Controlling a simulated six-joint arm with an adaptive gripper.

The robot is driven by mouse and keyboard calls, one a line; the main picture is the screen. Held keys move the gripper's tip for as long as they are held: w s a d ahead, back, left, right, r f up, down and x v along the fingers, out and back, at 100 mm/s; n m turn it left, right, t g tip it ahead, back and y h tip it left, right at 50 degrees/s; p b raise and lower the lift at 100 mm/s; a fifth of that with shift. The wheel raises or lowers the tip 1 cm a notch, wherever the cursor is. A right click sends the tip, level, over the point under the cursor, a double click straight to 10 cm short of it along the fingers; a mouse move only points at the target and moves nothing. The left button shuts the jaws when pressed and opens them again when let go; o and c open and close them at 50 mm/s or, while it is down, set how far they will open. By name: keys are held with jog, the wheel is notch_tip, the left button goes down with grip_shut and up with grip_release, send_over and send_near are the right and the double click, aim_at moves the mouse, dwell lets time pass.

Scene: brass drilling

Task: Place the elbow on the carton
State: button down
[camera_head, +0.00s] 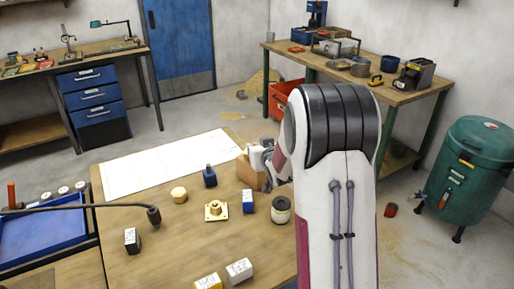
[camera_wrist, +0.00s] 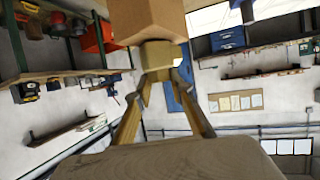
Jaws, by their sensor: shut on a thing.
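My gripper (camera_head: 268,163) is at the far right part of the workbench, largely hidden in the head view by my own arm. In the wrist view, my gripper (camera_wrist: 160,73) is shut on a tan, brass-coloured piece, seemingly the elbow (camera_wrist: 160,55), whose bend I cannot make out. The brown carton (camera_head: 246,172) stands on the bench just left of my gripper. A brown box face, seemingly the carton (camera_wrist: 150,18), fills the top middle of the wrist view, right beyond the held piece. Whether the two touch, I cannot tell.
Near the carton are a blue bottle (camera_head: 210,177), brass hexagonal piece (camera_head: 179,195), brass flange (camera_head: 216,211), blue box (camera_head: 248,201) and round jar (camera_head: 281,210). A black lamp arm (camera_head: 90,207) crosses the left side. A white sheet (camera_head: 150,163) lies behind.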

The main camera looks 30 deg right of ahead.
dwell(0.4)
jog(key=c, duration=1.8)
grip_release()
jog(key=shift+f, duration=0.1)
jog(key=shift+o, duration=0.2)
jog(key=shift+r, duration=0.2)
jog(key=shift+s, duration=0.15)
jog(key=v, duration=1.1)
jog(key=shift+s, duration=0.35)
jog(key=shift+a+r, duration=0.1)
jog(key=shift+a, duration=0.1)
